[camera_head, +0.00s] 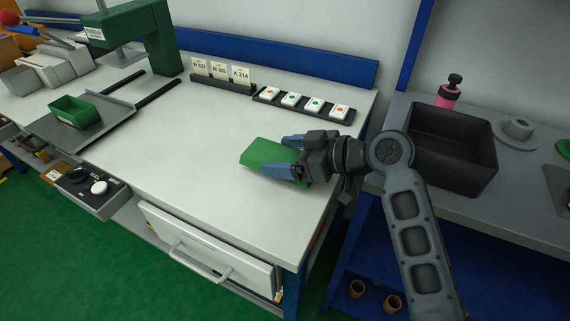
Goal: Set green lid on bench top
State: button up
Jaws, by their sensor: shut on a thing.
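The green lid (262,153) is a flat green piece at the right part of the white bench top (190,150). My gripper (283,156) comes in from the right and is shut on the lid, with blue fingers over its right part. The lid lies low, at or just above the bench top; I cannot tell if it touches. Its right part is hidden by the fingers.
A black tray (263,99) with several white blocks and a card holder (222,84) stand at the back. A green box (75,113) sits on a grey plate at left. A dark sink (447,150) is at right. The bench's middle is clear.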

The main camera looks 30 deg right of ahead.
jog(key=shift+f, duration=1.55)
jog(key=o, duration=0.9)
jog(key=v, duration=1.2)
jog(key=shift+b, duration=0.35)
